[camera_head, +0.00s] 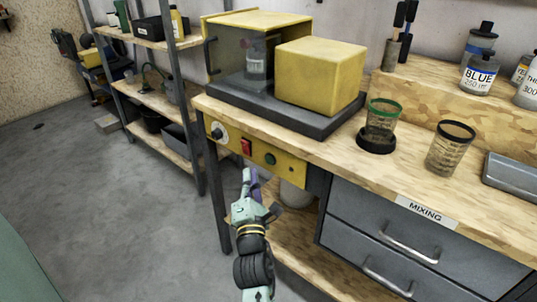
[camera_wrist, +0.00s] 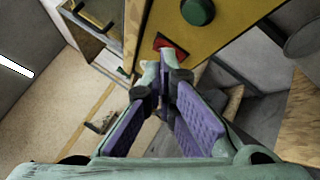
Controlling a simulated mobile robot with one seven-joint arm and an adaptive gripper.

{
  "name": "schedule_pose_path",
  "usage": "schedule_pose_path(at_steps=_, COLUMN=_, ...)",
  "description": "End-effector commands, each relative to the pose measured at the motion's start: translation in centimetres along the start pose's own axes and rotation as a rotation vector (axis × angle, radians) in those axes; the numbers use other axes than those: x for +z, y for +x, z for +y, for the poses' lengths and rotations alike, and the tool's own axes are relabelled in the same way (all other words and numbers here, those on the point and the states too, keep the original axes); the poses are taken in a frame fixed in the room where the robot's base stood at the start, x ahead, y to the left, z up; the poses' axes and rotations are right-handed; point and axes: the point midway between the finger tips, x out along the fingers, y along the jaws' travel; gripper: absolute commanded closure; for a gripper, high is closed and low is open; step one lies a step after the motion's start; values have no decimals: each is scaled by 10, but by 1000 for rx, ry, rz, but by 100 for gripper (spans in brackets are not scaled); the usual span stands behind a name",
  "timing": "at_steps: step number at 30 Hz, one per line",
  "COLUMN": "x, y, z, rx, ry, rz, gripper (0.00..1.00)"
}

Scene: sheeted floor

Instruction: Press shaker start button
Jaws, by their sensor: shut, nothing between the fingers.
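The shaker (camera_head: 320,75) is a yellow machine on a dark base on the wooden bench. Its yellow front panel (camera_head: 228,138) carries a dial (camera_head: 217,131), a red switch (camera_head: 246,147) and a green button (camera_head: 270,159). The wrist view shows the green button (camera_wrist: 198,11) at the top and the red switch (camera_wrist: 172,46) just past my fingertips. My gripper (camera_head: 250,176) is shut and empty, in front of and just below the panel. It also shows in the wrist view (camera_wrist: 160,70), pointing toward the panel. I see no clear contact with either control.
A green-rimmed cup (camera_head: 381,125) and a dark-rimmed cup (camera_head: 450,148) stand on the bench (camera_head: 335,152). Drawers labelled MIXING (camera_head: 420,235) are below, right of my gripper. A metal shelf (camera_head: 160,95) stands at the left. The floor (camera_head: 90,210) to the left is open.

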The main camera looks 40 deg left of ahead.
Motion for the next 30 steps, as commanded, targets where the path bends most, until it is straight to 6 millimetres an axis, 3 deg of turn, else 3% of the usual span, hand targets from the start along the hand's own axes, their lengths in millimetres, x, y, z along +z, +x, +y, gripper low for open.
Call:
schedule_pose_path(at_steps=9, x=17, y=22, z=-12, rx=-2, ry=0, rz=-1, gripper=100)
schedule_pose_path(at_steps=30, x=18, y=24, z=-17, rx=0, ry=2, rz=-2, gripper=100)
